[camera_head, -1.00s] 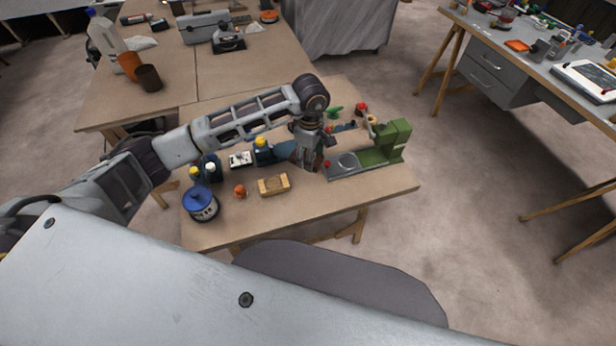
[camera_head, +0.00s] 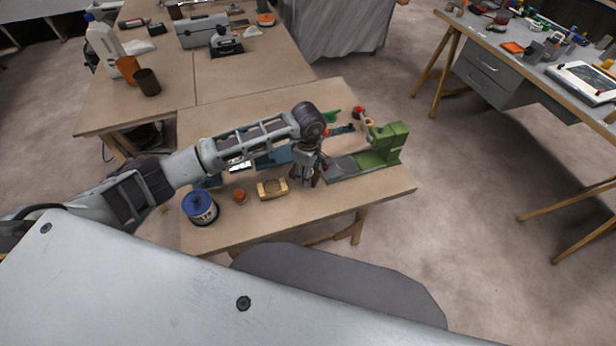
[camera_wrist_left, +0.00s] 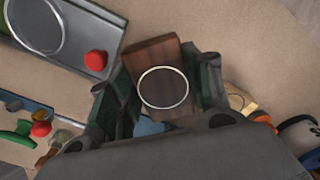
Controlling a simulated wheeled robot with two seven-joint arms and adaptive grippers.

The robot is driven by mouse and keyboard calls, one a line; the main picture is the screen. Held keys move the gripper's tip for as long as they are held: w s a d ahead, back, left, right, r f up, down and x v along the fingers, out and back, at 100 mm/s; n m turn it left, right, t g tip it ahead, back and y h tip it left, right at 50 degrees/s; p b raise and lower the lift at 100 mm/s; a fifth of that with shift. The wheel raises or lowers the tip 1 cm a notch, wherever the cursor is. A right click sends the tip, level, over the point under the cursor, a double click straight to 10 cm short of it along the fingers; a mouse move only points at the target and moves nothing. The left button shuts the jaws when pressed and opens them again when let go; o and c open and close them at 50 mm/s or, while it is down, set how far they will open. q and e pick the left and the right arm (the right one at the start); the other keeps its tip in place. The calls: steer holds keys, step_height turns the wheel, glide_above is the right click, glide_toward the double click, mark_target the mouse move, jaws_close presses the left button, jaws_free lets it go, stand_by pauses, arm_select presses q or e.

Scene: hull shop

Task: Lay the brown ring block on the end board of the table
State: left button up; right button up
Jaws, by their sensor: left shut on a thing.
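The brown ring block (camera_wrist_left: 160,65), dark wood with a pale ring on its face, is between the fingers of my left gripper (camera_wrist_left: 162,92) in the left wrist view. In the head view my left gripper (camera_head: 305,182) points down over the near table (camera_head: 345,200), between a light wooden block and the green machine. The gripper is shut on the brown block, which is mostly hidden by the fingers there. I cannot tell the end board apart from the rest of the tabletop. My right gripper is not in view.
The green machine (camera_head: 385,150) stands at the table's right. The light wooden block (camera_head: 272,188), an orange-red item (camera_head: 240,196) and a blue-lidded tin (camera_head: 200,207) stand to the left. The table's front right is clear. My left arm hides things behind it.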

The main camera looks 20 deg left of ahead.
arm_select(q)
steer(key=shift+f, duration=1.5)
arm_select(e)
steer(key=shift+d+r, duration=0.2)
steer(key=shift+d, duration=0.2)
arm_select(q)
steer(key=shift+f, duration=0.15)
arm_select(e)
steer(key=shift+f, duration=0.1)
arm_select(q)
steer(key=o, duration=1.1)
steer(key=shift+c, duration=0.2)
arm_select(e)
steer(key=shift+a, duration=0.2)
